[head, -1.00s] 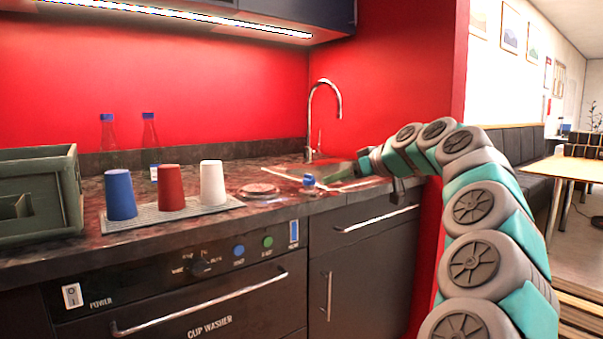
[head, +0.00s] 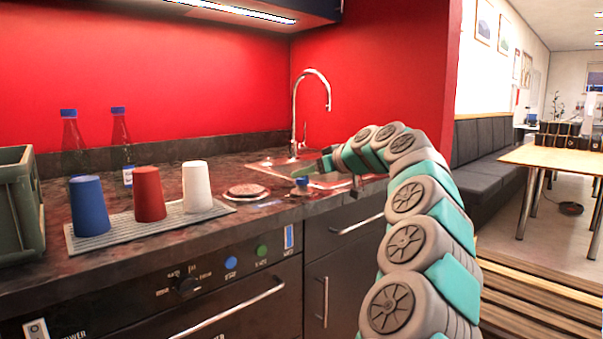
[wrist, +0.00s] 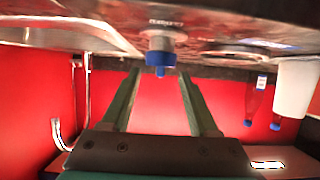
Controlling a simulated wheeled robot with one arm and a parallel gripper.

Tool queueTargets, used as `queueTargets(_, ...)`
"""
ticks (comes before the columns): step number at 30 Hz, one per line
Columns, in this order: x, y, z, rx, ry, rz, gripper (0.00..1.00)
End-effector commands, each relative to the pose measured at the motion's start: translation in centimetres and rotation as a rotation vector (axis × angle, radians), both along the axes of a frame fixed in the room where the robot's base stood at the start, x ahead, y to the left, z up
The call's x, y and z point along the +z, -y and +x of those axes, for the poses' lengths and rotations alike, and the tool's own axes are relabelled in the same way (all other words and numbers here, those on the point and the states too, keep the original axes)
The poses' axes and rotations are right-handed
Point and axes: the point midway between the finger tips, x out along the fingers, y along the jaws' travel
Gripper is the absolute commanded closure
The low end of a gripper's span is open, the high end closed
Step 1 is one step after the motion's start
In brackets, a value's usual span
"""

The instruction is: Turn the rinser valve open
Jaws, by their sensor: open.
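The rinser valve (head: 302,182) is a small knob with a blue top on the counter, just right of the round rinser disc (head: 247,191). In the wrist view, which is upside down, the valve (wrist: 159,50) shows as a grey collar with a blue handle. My gripper (wrist: 159,72) is open. Its two dark green fingers show on either side of the blue handle in that view, with space on both sides. I cannot tell if the handle is between the tips or just beyond them. In the head view my gripper (head: 303,172) is right by the valve, partly hidden by my arm.
Blue (head: 88,206), red (head: 149,194) and white (head: 196,187) cups stand upside down on a grey mat (head: 120,236). A sink with a tall tap (head: 295,110) lies behind my gripper. Bottles (head: 121,140) and a green crate (head: 20,205) are left.

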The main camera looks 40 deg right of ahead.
Motion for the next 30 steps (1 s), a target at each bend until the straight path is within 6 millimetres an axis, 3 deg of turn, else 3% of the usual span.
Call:
queueTargets(6, -1.0, -0.2, 2.3, 0.002, -0.004, 0.0, 0.39)
queueTargets(14, -1.1, -0.2, 2.4, 0.001, -0.002, -0.001, 0.41)
queueTargets(30, -1.0, -0.2, 2.3, 0.001, -0.002, -0.001, 1.0)
